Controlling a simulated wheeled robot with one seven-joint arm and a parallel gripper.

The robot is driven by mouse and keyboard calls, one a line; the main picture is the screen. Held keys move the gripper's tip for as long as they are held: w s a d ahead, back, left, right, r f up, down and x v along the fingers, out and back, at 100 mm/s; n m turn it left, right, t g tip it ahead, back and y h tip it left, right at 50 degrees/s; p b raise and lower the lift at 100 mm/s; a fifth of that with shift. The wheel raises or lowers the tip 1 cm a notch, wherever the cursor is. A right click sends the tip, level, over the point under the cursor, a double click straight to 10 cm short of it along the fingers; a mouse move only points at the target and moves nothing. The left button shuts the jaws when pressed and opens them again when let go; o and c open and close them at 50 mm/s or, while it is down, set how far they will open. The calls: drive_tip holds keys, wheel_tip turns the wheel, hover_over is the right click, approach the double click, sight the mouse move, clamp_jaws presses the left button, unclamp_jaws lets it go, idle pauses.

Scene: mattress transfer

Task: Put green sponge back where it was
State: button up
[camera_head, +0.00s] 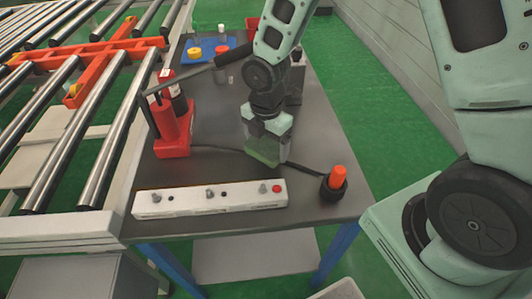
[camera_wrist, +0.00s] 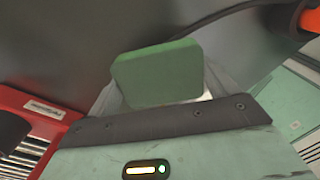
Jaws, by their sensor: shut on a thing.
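The green sponge (camera_head: 264,151) is under my gripper (camera_head: 268,140), above or at the dark tabletop (camera_head: 225,170), between the red tool and the orange-topped item. In the wrist view the sponge (camera_wrist: 160,74) fills the space between the fingers of my gripper (camera_wrist: 155,90). The jaws are shut on it. I cannot tell whether its underside touches the table.
A red tool with a long black handle (camera_head: 172,135) stands to the left. A white control box (camera_head: 210,199) lies along the front edge. An orange-topped black holder (camera_head: 335,183) is at the right, with a black cable near. A blue tray (camera_head: 206,48) is at the back.

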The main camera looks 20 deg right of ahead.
sight(266, 154)
drive_tip(key=shift+f, duration=1.75)
drive_tip(key=shift+f, duration=0.1)
drive_tip(key=o, duration=0.8)
wheel_tip(266, 154, up, 12)
drive_tip(key=shift+r+p, duration=0.1)
drive_tip(key=shift+p, duration=0.3)
drive_tip(key=s+a+r+m, duration=0.3)
drive_tip(key=s+r+m, duration=0.1)
drive_tip(key=s+m, duration=0.4)
drive_tip(key=s+a+r+m, duration=0.3)
drive_tip(key=s+m, duration=0.4)
drive_tip(key=s, duration=0.5)
drive_tip(key=shift+r+m+y, duration=0.3)
drive_tip(key=shift+r+m, duration=0.1)
drive_tip(key=shift+r, duration=0.05)
drive_tip(key=shift+a, duration=0.15)
